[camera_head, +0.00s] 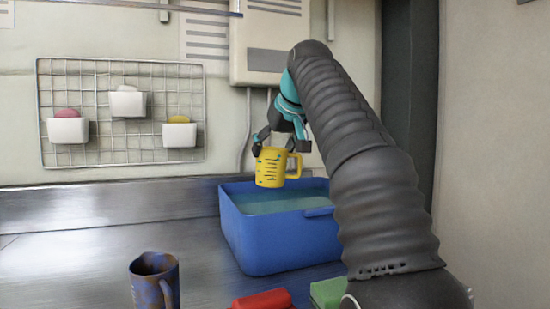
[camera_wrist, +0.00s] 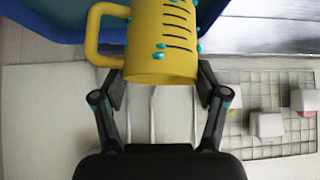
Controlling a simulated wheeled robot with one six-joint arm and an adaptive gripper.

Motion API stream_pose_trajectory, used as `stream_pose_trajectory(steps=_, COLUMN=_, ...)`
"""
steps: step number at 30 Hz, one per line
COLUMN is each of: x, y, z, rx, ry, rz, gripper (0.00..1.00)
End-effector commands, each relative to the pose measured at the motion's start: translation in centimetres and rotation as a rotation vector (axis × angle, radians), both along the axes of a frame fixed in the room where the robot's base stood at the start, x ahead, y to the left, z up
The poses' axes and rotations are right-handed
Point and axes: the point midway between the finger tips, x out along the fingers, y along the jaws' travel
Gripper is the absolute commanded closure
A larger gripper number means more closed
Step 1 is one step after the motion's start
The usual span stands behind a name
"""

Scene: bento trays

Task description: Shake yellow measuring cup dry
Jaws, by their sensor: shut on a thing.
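The yellow measuring cup (camera_head: 270,168) has dark measuring marks and a handle on its right in the head view. It is upright above the blue tub (camera_head: 250,238). The tub holds bluish water (camera_head: 285,199), and the cup is apart from the water.
A stained blue mug (camera_head: 153,283) stands at the front left of the metal counter (camera_head: 60,255). A red item (camera_head: 263,300) and a green item (camera_head: 328,292) lie in front of the tub. A wire rack (camera_head: 85,90) with white holders hangs on the wall.

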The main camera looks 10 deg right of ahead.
Motion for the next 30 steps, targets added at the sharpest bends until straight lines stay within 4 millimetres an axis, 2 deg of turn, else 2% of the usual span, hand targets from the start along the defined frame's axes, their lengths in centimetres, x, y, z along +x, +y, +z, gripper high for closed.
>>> stream_pose_trajectory(steps=1, x=0.0, y=0.0, z=0.9, rx=0.000, ry=0.000, rz=0.000, gripper=0.77)
stream_pose_trajectory(steps=3, x=0.0, y=0.0, z=1.5, rx=0.000, ry=-0.001, rz=0.000, gripper=0.77)
stream_pose_trajectory(steps=11, x=0.0, y=0.0, z=2.9, rx=0.000, ry=-0.002, rz=0.000, gripper=0.77)
stream_pose_trajectory(steps=14, x=0.0, y=0.0, z=2.5, rx=0.001, ry=-0.001, rz=-0.001, gripper=0.77)
stream_pose_trajectory(steps=24, x=0.0, y=0.0, z=-0.7, rx=0.000, ry=-0.001, rz=0.000, gripper=0.77)
stream_pose_trajectory(steps=30, x=0.0, y=0.0, z=-0.2, rx=0.000, ry=-0.001, rz=0.000, gripper=0.77)
